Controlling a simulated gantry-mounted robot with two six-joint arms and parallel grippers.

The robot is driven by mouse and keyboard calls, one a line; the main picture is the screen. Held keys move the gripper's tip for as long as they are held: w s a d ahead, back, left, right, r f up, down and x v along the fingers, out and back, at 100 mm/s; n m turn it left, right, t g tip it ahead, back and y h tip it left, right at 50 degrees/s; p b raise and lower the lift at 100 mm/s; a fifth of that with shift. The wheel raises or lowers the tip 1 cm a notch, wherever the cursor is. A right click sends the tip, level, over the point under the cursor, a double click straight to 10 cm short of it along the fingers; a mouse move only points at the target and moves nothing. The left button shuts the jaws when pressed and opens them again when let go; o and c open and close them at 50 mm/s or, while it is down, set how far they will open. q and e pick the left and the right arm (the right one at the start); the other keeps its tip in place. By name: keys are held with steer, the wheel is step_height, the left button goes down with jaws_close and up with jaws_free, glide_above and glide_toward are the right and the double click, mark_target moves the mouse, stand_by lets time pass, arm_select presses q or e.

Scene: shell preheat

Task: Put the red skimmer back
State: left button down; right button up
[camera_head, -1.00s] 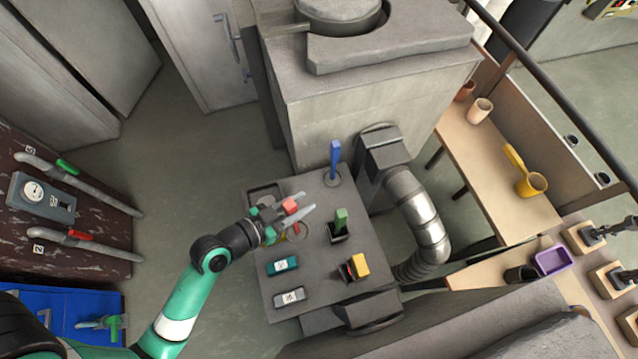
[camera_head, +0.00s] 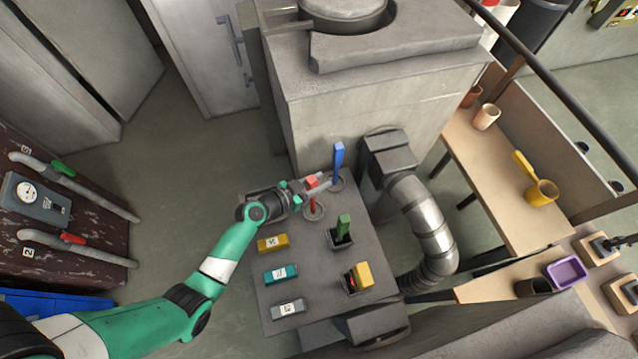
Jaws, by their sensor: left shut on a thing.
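The red skimmer (camera_head: 312,198) stands upright at a round ring (camera_head: 318,213) on the grey table (camera_head: 300,240). Whether its lower end is seated in the ring or just above it, I cannot tell. My left gripper (camera_head: 313,184) is shut on the skimmer near its red top. My right gripper is not in view.
A blue upright handle (camera_head: 338,162) stands in its own ring just right of my left gripper. A green block (camera_head: 344,227) and a yellow block (camera_head: 361,274) sit in dark holders. Yellow, teal (camera_head: 281,274) and grey labelled blocks lie on the left side. A metal duct (camera_head: 425,215) borders the table's right.

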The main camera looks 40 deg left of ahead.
arm_select(q)
steer(key=shift+f, duration=0.35)
steer(key=shift+f, duration=0.15)
steer(key=c, duration=0.6)
jaws_free()
steer(key=shift+o, duration=0.2)
steer(key=p+v, duration=0.1)
steer(key=v, duration=1.1)
steer(key=shift+r, duration=0.3)
